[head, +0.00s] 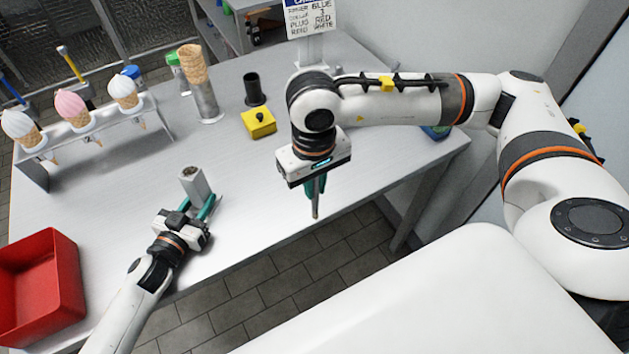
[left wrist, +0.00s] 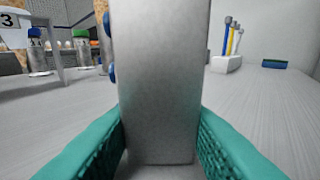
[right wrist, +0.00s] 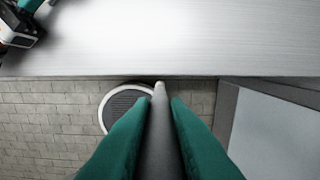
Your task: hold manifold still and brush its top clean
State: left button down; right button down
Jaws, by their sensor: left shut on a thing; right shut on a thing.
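The manifold (head: 193,184) is a grey upright block standing on the table near its front edge. It fills the middle of the left wrist view (left wrist: 165,80), with blue knobs on its left side. My left gripper (head: 206,208) is shut on its lower part, one teal finger on each side. The manifold's top shows a brownish patch in the head view. My right gripper (head: 315,188) points down and is shut on a slim grey rod (right wrist: 159,130), apparently the brush. Its tip (head: 315,211) hangs beyond the table's front edge, apart from the manifold. No bristles can be made out.
A red bin (head: 42,290) sits at the left front. An ice-cream cone rack (head: 95,128), a cone stack (head: 193,66), a black cup (head: 254,88) and a yellow box (head: 258,122) stand farther back. A white holder (left wrist: 227,64) carries several tools. Table between the grippers is clear.

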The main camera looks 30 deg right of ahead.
pick_arm(q)
jog(key=shift+r, duration=0.1)
jog(key=shift+w+r+m+g+h, duration=0.1)
jog(key=shift+w+m+g+h, duration=0.05)
jog(key=shift+m+g+h, duration=1.25)
jog(key=shift+m+g, duration=0.2)
jog(key=shift+g, duration=0.4)
jog(key=shift+s+n+t+y, duration=0.2)
jog(key=shift+n+t+y, duration=0.1)
jog(key=shift+n+t, duration=0.25)
jog(key=shift+n+t+y, duration=0.3)
jog(key=shift+n+t, duration=0.05)
jog(key=shift+t, duration=0.2)
